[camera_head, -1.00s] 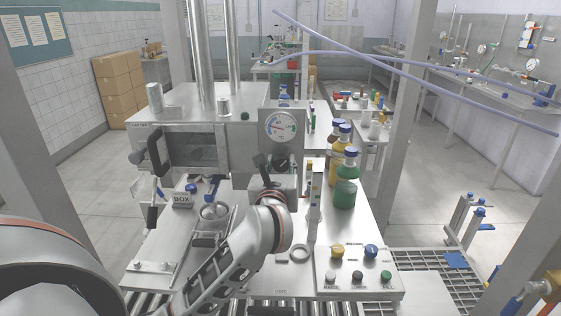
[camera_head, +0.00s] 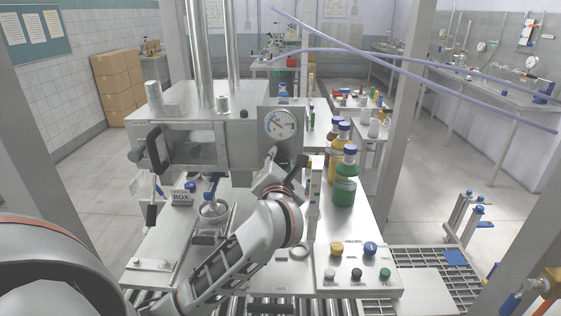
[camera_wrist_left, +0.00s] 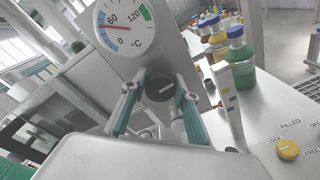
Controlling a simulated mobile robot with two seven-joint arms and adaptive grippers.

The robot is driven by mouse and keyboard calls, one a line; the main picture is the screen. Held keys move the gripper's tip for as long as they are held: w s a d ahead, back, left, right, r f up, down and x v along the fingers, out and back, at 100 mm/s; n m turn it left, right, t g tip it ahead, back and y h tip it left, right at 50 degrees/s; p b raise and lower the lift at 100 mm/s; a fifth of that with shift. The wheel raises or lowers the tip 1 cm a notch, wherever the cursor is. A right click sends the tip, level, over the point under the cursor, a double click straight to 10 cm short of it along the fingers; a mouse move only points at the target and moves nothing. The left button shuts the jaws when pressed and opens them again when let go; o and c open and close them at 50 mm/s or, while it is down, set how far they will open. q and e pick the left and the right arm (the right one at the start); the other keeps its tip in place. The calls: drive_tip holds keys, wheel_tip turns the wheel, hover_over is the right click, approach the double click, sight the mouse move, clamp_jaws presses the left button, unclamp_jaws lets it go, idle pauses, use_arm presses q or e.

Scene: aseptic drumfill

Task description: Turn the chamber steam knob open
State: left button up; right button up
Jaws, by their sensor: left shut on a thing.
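The chamber steam knob (camera_wrist_left: 160,86) is a dark round knob with a pale mark, below the dial gauge on the chamber's metal panel. My left gripper (camera_wrist_left: 157,90) is shut on it, with one teal-padded finger on each side in the left wrist view. In the head view my left gripper (camera_head: 279,172) is tilted under the gauge (camera_head: 280,124) and hides the knob. The gauge also shows in the left wrist view (camera_wrist_left: 124,25), its needle in the low part of the scale. My right gripper is not in view.
Bottles with blue caps, one green (camera_head: 345,182), stand just right of the gripper. A control panel (camera_head: 330,287) with several coloured knobs and buttons is at the front right. The chamber's windowed door (camera_head: 190,150) is at the left.

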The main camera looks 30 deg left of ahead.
use_arm(q)
drive_tip(key=shift+m, duration=0.3)
idle(0.4)
drive_tip(key=o, duration=1.1)
drive_tip(key=shift+s, duration=0.1)
drive_tip(key=v, duration=1.2)
